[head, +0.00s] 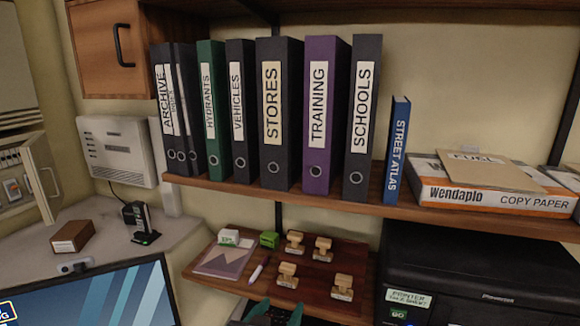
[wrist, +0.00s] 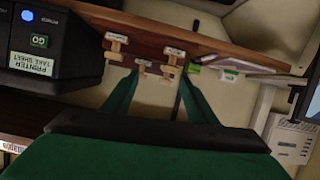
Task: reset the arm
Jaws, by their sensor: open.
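My gripper (head: 279,312) shows at the bottom edge of the head view, only its green fingertips in sight, in front of the lower wooden shelf (head: 320,303). In the wrist view my gripper (wrist: 158,77) has its two green fingers spread apart with nothing held between them. Wooden stamps (wrist: 146,66) show beyond and between the fingertips, apart from them as far as I can tell. The rest of my arm is out of sight in the head view.
Several binders and a blue street atlas (head: 397,150) stand on the upper shelf (head: 300,199), beside a copy paper box (head: 490,195). A black printer (head: 480,270) is right of the stamps. A monitor (head: 120,295) is at lower left. A wall unit (head: 117,150) hangs at left.

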